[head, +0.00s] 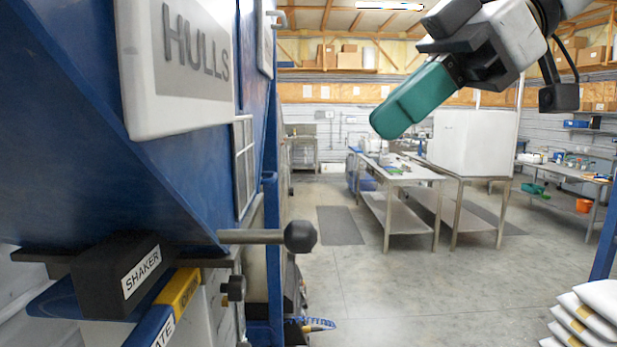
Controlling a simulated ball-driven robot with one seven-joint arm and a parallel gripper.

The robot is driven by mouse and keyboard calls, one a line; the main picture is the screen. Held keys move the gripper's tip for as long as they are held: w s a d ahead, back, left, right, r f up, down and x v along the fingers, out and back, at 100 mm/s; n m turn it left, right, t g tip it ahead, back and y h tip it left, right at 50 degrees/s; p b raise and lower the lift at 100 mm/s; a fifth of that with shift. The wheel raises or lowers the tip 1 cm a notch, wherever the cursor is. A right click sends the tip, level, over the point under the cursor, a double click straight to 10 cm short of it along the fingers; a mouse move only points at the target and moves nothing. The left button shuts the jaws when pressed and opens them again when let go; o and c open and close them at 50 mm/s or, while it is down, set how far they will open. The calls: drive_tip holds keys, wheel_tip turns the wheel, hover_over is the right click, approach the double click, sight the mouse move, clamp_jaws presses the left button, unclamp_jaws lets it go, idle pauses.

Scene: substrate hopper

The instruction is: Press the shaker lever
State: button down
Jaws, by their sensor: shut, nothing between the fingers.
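The shaker lever (262,237) is a grey rod with a black ball knob, reaching out to the right from under the blue hopper. A black block labelled SHAKER (122,277) sits at its left, below the hopper's sloped wall. My gripper (383,124), with teal fingers, is at the upper right, pointing down and left. It is shut with nothing in it. In the picture it is above and to the right of the knob, clearly apart from it.
The blue hopper (80,110) with a HULLS sign (185,50) fills the left. A blue and yellow handle (178,293) and a small black knob (236,288) lie below the lever. White sacks (590,315) are stacked at lower right. Steel tables (400,178) stand behind; the middle floor is clear.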

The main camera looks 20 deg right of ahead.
drive_tip(key=shift+g+h, duration=0.3)
drive_tip(key=shift+h, duration=0.5)
drive_tip(key=shift+w+a+r+p, duration=0.15)
drive_tip(key=shift+a+r+p, duration=0.25)
drive_tip(key=shift+r, duration=0.55)
drive_tip(key=shift+w+a+r+p, duration=0.15)
drive_tip(key=shift+a+r, duration=0.35)
drive_tip(key=shift+r, duration=0.4)
drive_tip(key=p, duration=0.2)
hover_over(293, 223)
drive_tip(key=s+d, duration=0.1)
drive_tip(key=s, duration=0.1)
drive_tip(key=f, duration=0.8)
drive_tip(key=shift+w+d, duration=0.15)
drive_tip(key=shift+w, duration=0.05)
drive_tip(key=shift+w+d+f+p, duration=0.1)
drive_tip(key=shift+d+f+p, duration=0.1)
drive_tip(key=shift+f, duration=0.4)
drive_tip(key=shift+w+d+f+p, duration=0.1)
drive_tip(key=shift+d+f+p, duration=0.1)
drive_tip(key=shift+f, duration=1.15)
